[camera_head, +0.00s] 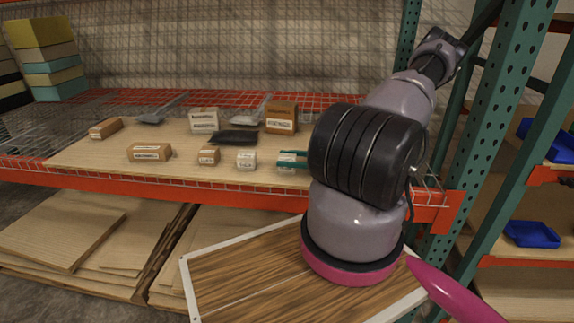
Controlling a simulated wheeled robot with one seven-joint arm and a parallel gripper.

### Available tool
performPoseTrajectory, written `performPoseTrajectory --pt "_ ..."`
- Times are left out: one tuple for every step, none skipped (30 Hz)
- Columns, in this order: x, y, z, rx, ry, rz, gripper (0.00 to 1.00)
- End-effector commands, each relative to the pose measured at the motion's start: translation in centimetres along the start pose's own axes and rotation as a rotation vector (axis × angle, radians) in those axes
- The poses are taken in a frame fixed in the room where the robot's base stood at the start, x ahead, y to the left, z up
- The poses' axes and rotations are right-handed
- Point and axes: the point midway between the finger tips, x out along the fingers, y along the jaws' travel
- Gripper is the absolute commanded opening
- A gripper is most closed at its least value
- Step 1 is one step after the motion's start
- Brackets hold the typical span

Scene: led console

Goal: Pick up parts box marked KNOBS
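Several small parts boxes with printed labels stand on the wooden shelf board (80,158). The print is too small for me to read, so I cannot tell which box says KNOBS. My gripper (289,159) is at the board's front right, its green fingers pointing left. A small white-faced box (287,157) shows between the fingers; I cannot tell whether they touch it. My arm hides part of this box and the shelf behind. Just left of it are a small white box (246,160) and a small brown box (208,157).
A wider brown box (150,152) stands front left, and another brown box (105,128) farther left. A white box (204,121), a taller brown box (281,118) and a dark tray (235,138) are behind. A green rack upright (495,120) stands right.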

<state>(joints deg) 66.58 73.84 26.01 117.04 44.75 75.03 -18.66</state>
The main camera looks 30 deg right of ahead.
Motion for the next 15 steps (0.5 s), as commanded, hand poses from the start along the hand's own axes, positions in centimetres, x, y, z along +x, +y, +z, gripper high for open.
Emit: performPoseTrajectory --pt "0.0 0.0 0.0 0.0 0.0 0.0 0.39" --pt "0.0 0.0 0.0 0.0 0.0 0.0 0.27" --pt "0.0 0.0 0.0 0.0 0.0 0.0 0.15" --pt "0.0 0.0 0.0 0.0 0.0 0.0 0.15" --pt "0.0 0.0 0.0 0.0 0.0 0.0 0.15" --pt "0.0 0.0 0.0 0.0 0.0 0.0 0.15" --pt "0.0 0.0 0.0 0.0 0.0 0.0 0.15" --pt "0.0 0.0 0.0 0.0 0.0 0.0 0.15" --pt "0.0 0.0 0.0 0.0 0.0 0.0 0.15" --pt "0.0 0.0 0.1 -0.001 0.0 0.0 0.15" --pt "0.0 0.0 0.2 -0.001 0.0 0.0 0.15" --pt "0.0 0.0 0.3 -0.001 0.0 0.0 0.15" --pt "0.0 -0.1 0.5 -0.002 0.001 0.0 0.15" --pt "0.0 -0.1 0.8 -0.002 0.001 0.0 0.15" --pt "0.0 -0.1 1.1 -0.002 0.001 0.0 0.15"
